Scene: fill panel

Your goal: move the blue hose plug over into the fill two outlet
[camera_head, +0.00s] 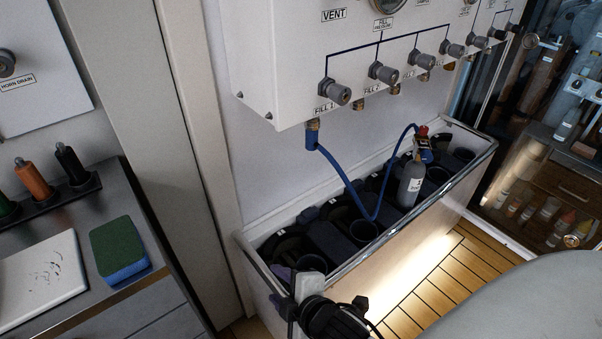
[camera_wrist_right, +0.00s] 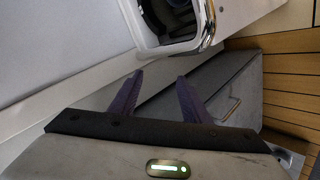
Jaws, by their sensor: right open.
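The blue hose plug (camera_head: 311,136) sits upright in the brass outlet under the FILL 1 valve (camera_head: 334,92). Its blue hose (camera_head: 345,180) sags and loops up to a grey bottle (camera_head: 411,182) with a red-topped valve. The fill two outlet (camera_head: 357,104) is a short brass fitting under the FILL 2 valve (camera_head: 383,73), with nothing in it. My right gripper (camera_head: 279,288) is low by the near end of the rack, well below the plug. The right wrist view shows its two purple fingers (camera_wrist_right: 159,80) apart and empty. My left gripper is not in view.
The metal-railed bottle rack (camera_head: 440,191) stands below the white panel (camera_head: 270,60), with several dark holders. A counter with a sponge (camera_head: 119,250) and a white board (camera_head: 40,280) is at left. A glass cabinet (camera_head: 560,130) is at right.

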